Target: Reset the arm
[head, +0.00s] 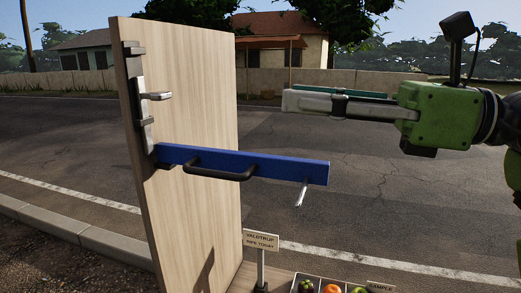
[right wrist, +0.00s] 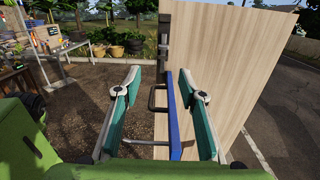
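My right gripper (head: 288,101) comes in from the right in the head view, its fingers pointing left toward the wooden panel. In the right wrist view its two teal-padded fingers (right wrist: 159,75) stand wide apart with nothing gripped. A blue bar (head: 290,170) with a black handle sticks out from the upright wooden panel (head: 195,90), below the gripper in the head view. In the right wrist view the blue bar (right wrist: 173,125) shows between the fingers, apart from them. My left gripper is in neither view.
Grey latch hardware (head: 140,95) is fixed to the panel's left edge. Below are a small sign (head: 261,241) and a divided box of fruit (head: 318,281). Potted plants (right wrist: 115,47) and a table (right wrist: 62,47) stand farther off in the wrist view. The road behind is clear.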

